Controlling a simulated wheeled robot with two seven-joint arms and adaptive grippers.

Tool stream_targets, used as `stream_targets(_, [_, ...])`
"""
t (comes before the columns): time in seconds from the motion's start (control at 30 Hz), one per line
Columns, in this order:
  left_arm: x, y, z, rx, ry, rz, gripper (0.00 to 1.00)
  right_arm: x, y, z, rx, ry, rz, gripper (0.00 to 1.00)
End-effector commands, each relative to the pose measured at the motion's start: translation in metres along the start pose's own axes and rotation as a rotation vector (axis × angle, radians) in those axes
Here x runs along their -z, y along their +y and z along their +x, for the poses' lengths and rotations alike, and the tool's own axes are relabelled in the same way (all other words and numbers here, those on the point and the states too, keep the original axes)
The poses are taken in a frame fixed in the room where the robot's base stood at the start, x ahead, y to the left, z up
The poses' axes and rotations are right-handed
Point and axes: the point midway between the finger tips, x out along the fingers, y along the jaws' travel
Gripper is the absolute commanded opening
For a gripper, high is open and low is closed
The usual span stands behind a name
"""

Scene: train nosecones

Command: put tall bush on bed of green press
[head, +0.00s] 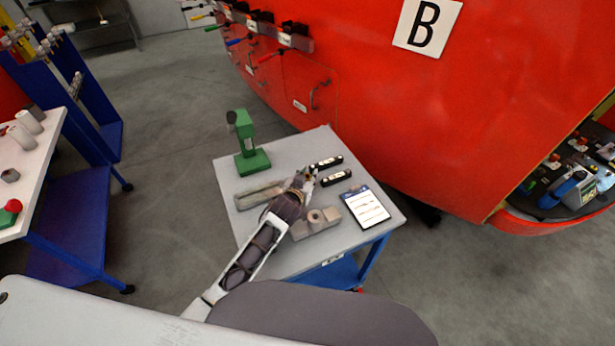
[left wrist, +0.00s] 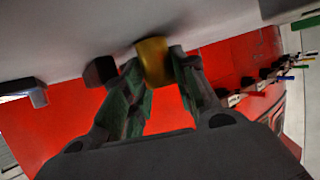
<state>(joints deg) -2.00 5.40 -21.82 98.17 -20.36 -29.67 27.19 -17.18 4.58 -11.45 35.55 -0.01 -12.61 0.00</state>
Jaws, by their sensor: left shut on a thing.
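The green press (head: 244,140) stands at the back left of the grey table, and its flat bed (head: 253,162) looks empty. My left gripper (head: 308,172) is right of the press, over the table's middle. In the left wrist view, its fingers (left wrist: 156,64) are shut on a brass-coloured cylindrical bush (left wrist: 153,62). The bush is close to the pale table surface; I cannot tell whether it touches it. In the head view the bush is mostly hidden by the gripper. My right gripper is in neither view.
On the table (head: 300,262) are a grey tray (head: 246,199), a grey block with a hole (head: 317,221), a clipboard (head: 366,208) and two black holders (head: 336,178). A red machine (head: 440,120) rises behind. Bare tabletop lies between press and gripper.

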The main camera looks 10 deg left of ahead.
Motion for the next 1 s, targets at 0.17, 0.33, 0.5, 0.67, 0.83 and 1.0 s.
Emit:
stream_targets(0.17, [0.0002, 0.0001, 0.0001, 0.0, 0.001, 0.0, 0.03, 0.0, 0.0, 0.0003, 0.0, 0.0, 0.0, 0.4])
stream_targets(0.33, [-0.0025, 0.0, 0.0011, 0.0, 0.0, 0.0, 0.32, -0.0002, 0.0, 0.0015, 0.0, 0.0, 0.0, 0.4])
stream_targets(0.5, [-0.0022, 0.0, 0.0009, 0.0, 0.0, 0.001, 0.5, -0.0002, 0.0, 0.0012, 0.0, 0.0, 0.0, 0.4])
stream_targets(0.67, [-0.0021, 0.0, 0.0009, 0.0, 0.0, 0.001, 0.5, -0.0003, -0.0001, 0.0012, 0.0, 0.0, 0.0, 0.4])
stream_targets(0.83, [-0.0013, -0.0001, 0.0007, 0.0, 0.0, 0.001, 0.5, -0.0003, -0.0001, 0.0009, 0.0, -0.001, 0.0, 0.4])
stream_targets(1.0, [0.0005, 0.0, -0.0026, 0.0, 0.0, 0.0, 0.5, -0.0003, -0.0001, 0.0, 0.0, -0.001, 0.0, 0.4])
